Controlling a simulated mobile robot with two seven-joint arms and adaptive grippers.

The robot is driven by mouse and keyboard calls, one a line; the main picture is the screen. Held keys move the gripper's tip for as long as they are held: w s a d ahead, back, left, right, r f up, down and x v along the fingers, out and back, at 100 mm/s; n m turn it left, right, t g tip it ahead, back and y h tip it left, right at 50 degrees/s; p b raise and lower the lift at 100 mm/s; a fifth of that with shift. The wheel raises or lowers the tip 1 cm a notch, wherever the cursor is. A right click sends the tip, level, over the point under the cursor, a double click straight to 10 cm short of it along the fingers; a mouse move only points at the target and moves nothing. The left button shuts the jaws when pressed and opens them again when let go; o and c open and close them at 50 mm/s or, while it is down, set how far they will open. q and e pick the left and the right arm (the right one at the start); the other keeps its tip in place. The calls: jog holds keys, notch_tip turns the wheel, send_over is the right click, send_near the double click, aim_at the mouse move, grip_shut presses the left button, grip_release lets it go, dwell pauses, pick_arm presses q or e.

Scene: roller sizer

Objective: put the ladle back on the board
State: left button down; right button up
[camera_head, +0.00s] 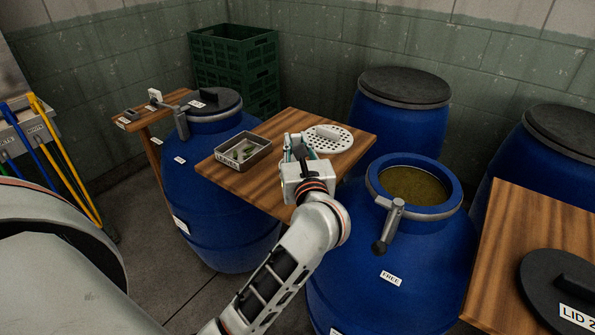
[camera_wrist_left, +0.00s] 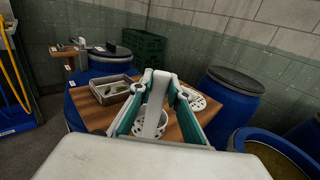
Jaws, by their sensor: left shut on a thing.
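My left gripper (camera_head: 297,152) is over the wooden board (camera_head: 262,190) between two blue barrels. It is shut on a white piece, which I take to be the ladle. In the left wrist view, the teal fingers of the left gripper (camera_wrist_left: 160,88) close around the ladle's upright white handle (camera_wrist_left: 154,112). A round white part with holes shows low behind the handle, partly hidden by the fingers. I cannot tell whether it touches the board. In the head view the gripper hides most of the ladle. My right gripper is out of view.
A grey tray (camera_head: 243,151) with green leaves sits at the board's left. A white perforated disc (camera_head: 327,139) lies at its back right. An open barrel (camera_head: 390,262) labelled FREE stands right of the board. Another board holds a black lid (camera_head: 563,284). Green crates (camera_head: 234,62) stand behind.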

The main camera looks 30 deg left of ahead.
pick_arm(q)
notch_tip(320, 180, down, 5)
jog(key=b, duration=0.3)
jog(key=shift+f+b, duration=0.3)
jog(key=shift+r, duration=0.25)
jog(key=shift+f, duration=0.25)
jog(key=c, duration=2)
grip_release()
jog(key=shift+o, duration=0.5)
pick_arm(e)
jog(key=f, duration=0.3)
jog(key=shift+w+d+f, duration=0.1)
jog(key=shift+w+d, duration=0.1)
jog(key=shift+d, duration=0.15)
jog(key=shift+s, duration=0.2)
